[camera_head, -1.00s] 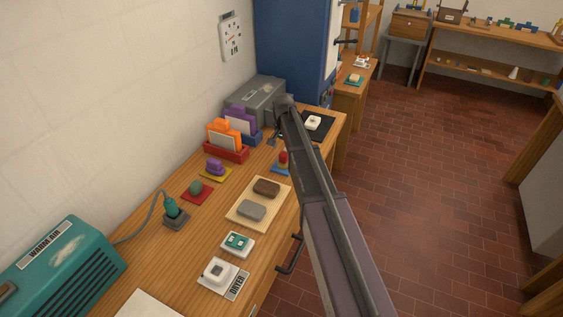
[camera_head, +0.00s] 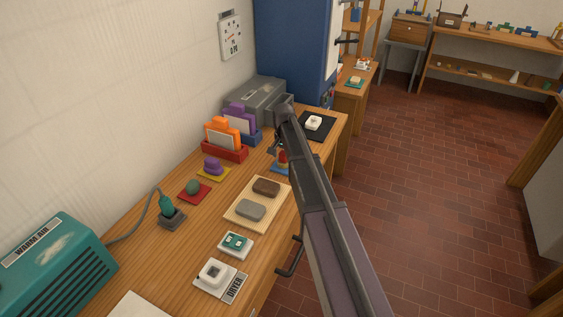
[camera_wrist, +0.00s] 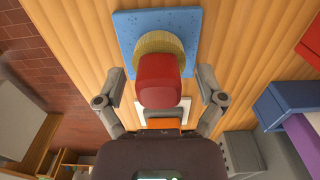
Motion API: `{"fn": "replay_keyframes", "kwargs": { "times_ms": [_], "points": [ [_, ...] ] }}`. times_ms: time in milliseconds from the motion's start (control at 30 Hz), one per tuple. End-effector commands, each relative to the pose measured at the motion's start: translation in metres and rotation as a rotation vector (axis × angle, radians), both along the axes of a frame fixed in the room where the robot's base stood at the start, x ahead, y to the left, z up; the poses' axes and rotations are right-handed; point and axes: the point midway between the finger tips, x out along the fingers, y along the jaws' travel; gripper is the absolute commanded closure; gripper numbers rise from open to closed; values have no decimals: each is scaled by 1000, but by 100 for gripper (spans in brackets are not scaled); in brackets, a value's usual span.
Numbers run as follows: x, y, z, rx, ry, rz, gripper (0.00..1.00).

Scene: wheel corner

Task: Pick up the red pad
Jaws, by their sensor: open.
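The red pad (camera_wrist: 158,80) sits on a round tan piece (camera_wrist: 160,44) over a speckled blue mat (camera_wrist: 128,34) in the wrist view. In the head view the red pad (camera_head: 283,156) is partly hidden behind my arm, with the edge of its blue mat (camera_head: 278,168) showing. My gripper (camera_wrist: 161,72) is open, with one finger on each side of the red pad and a visible gap to both. The fingers' height relative to the pad is hard to tell.
A tan tray (camera_head: 236,216) with a brown and a grey block lies nearer on the bench. A red holder (camera_head: 224,151) with orange cards and a grey box (camera_head: 258,95) stand behind. A black mat (camera_head: 322,133) with a white piece lies at the right end.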

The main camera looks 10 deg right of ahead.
Motion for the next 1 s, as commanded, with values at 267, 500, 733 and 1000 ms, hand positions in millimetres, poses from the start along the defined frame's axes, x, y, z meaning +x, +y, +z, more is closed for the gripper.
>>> {"fn": "replay_keyframes", "kwargs": {
  "times_ms": [267, 500, 733, 1000],
  "points": [
    [0, 0, 0, 0, 0, 0, 11],
    [0, 0, 0, 0, 0, 0, 44],
    [0, 0, 0, 0, 0, 0, 100],
    [0, 0, 0, 0, 0, 0, 100]
  ]
}}
